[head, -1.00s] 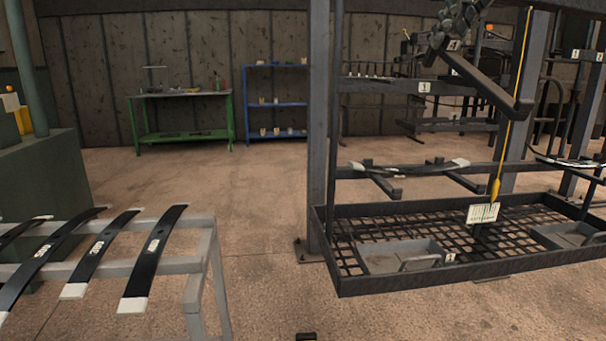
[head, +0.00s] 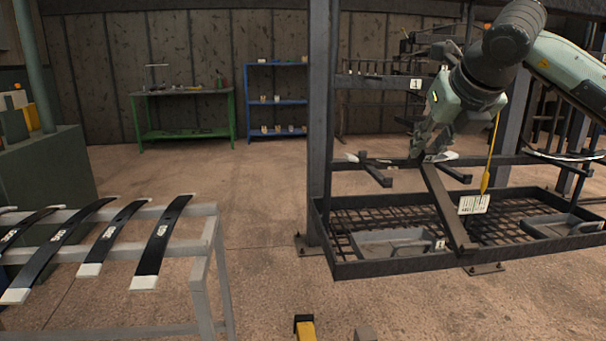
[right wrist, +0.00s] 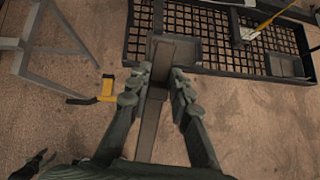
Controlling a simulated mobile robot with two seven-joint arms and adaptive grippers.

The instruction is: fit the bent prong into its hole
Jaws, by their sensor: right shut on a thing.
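The bent prong (head: 446,208) is a long dark grey bar. It slants down and right from my right gripper (head: 428,152) in front of the rack. My right gripper is shut on it near its upper end. In the right wrist view both fingers (right wrist: 160,82) press on the sides of the prong (right wrist: 150,125), which runs on toward the rack's mesh tray. The rack's crossbar (head: 400,163) carries other prongs, one (head: 376,174) at the left. I cannot make out the hole; the arm and gripper cover part of the crossbar. My left gripper does not show.
The mesh tray (head: 345,268) of the rack lies below, with shallow bins in it. A yellow pendant (head: 485,182) and a white label (head: 473,204) hang close right of the prong. A grey stand (head: 205,210) with leaf springs is at left.

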